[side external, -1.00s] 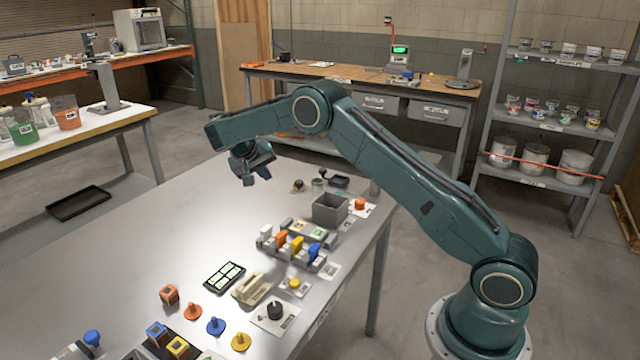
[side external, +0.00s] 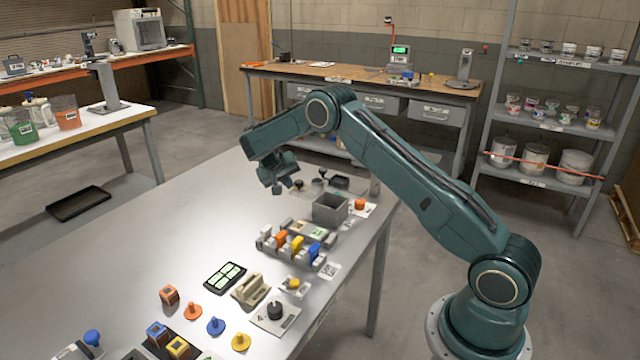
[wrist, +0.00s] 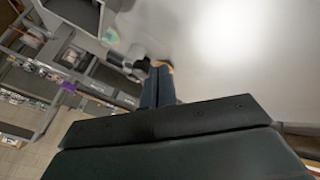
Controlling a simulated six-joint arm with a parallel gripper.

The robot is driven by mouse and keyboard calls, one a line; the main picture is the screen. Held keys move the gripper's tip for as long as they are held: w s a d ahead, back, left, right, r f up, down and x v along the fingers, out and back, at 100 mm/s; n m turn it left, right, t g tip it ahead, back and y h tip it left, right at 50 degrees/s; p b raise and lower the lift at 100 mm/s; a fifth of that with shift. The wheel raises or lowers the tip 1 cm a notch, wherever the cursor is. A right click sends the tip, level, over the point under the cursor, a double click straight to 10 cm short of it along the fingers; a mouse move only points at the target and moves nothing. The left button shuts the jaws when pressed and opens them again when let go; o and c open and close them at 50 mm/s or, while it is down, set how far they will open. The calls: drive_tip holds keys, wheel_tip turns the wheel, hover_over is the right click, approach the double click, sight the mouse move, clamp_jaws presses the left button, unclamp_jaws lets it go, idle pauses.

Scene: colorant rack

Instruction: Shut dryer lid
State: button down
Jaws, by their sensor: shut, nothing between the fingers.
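I cannot tell for sure which thing is the dryer or its lid. My gripper (side external: 278,188) is above the far part of the metal table, left of a grey open-topped box (side external: 330,209). Small dark and grey items (side external: 318,183) stand just right of it, one with a dark knob, partly hard to make out. In the wrist view my gripper's fingers (wrist: 158,68) are together with nothing between them. A dark and grey item shows just beyond their tips, and whether they touch it is unclear. The grey box (wrist: 75,12) shows at the upper left there.
A dark shallow tray (side external: 340,182) lies behind the grey box. A rack with coloured levers (side external: 297,244) stands nearer the camera. A beige ridged item (side external: 250,289) and several coloured knobs sit at the front. The left of the metal table (side external: 130,250) is clear.

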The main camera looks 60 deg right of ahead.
sight(302, 193)
drive_tip(key=shift+s, duration=0.1)
idle(0.3)
drive_tip(key=s, duration=0.9)
drive_tip(key=shift+s, duration=0.15)
idle(0.5)
drive_tip(key=shift+w+a, duration=0.3)
drive_tip(key=w+a+f+v, duration=0.1)
drive_tip(key=w+v, duration=0.1)
drive_tip(key=v, duration=0.9)
drive_tip(key=shift+a+r, duration=0.15)
drive_tip(key=shift+a, duration=0.4)
